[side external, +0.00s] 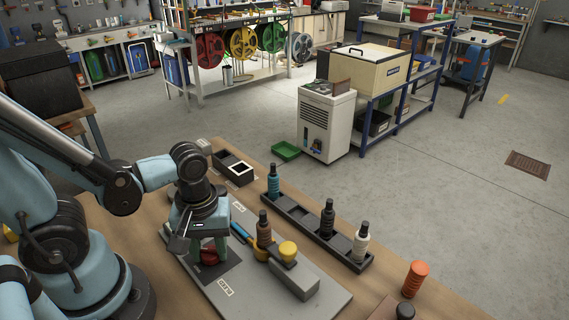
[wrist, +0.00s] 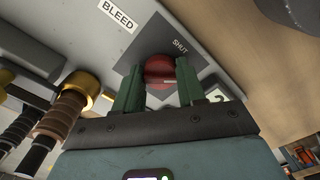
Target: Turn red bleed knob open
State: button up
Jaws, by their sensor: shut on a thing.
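The red bleed knob (wrist: 159,72) sits on a dark square plate (wrist: 181,42) marked "SHUT", beside a white "BLEED" label (wrist: 118,14) in the wrist view. My gripper (wrist: 160,92) has its two green fingers on either side of the knob and is shut on it. In the side external view, my gripper (side external: 208,248) points down over the red knob (side external: 209,257), which is partly hidden between the fingers. The knob stands on the grey panel (side external: 325,308) on the bench. The knob's pointer direction cannot be told.
A yellow knob (side external: 288,250) on a grey block and a brown-ringed fitting (side external: 264,232) stand right of my gripper. A black rack (side external: 298,217) with several bottle-like fittings lies behind them. An orange cylinder (side external: 415,279) stands at the right.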

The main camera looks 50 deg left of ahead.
aim_at(209, 250)
jog(key=m, duration=0.4)
jog(key=shift+m, duration=2.2)
jog(key=o, duration=1.1)
jog(key=shift+c, duration=0.2)
jog(key=shift+r, duration=0.2)
notch_tip(209, 250, up, 12)
jog(key=shift+f, duration=0.15)
